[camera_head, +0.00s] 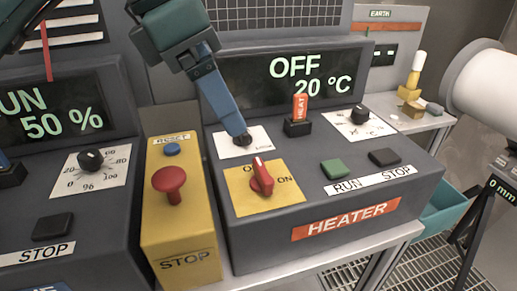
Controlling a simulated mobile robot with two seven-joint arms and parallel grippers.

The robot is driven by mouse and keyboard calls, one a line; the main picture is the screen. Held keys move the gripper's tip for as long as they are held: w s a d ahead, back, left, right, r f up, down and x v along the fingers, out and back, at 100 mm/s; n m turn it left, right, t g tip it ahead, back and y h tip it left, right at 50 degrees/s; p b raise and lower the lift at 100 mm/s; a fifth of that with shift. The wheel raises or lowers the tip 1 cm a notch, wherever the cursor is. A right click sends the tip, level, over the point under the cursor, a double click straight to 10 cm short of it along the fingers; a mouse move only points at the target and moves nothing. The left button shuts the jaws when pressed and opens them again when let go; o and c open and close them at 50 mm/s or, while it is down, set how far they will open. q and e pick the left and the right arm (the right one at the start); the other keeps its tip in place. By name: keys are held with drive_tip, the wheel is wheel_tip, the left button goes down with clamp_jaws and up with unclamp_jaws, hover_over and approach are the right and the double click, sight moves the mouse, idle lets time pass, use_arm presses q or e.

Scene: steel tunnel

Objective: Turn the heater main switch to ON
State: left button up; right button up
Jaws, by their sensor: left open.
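The heater main switch (262,178) is a red rotary knob on a yellow plate (241,203) on the grey heater console (270,246). Its white-marked end points up, near the partly hidden left label; "ON" is printed to its right. The heater display (290,77) reads OFF and 20 °C. My left gripper (243,138) comes down from the upper left and is open. Its tip is over a white label plate just above and left of the switch, apart from the red knob. It partly covers that plate. My right gripper is not in view.
A yellow box with a red stop button (169,182) stands left of the heater. A red HEAT lever (299,109), a black dial (360,114) and green (334,168) and black buttons (384,157) are on the heater. A white cylinder (490,82) is at right.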

sight(262, 169)
use_arm(q)
drive_tip(key=x, duration=1)
drive_tip(key=shift+s+d+f, duration=0.1)
drive_tip(key=shift+d+f, duration=0.1)
drive_tip(key=shift+f, duration=0.15)
drive_tip(key=shift+d+f, duration=0.2)
drive_tip(key=shift+f, duration=0.3)
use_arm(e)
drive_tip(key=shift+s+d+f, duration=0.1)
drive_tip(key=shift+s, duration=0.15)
use_arm(q)
drive_tip(key=shift+c, duration=0.6)
drive_tip(key=c, duration=0.9)
drive_tip(key=shift+o, duration=0.2)
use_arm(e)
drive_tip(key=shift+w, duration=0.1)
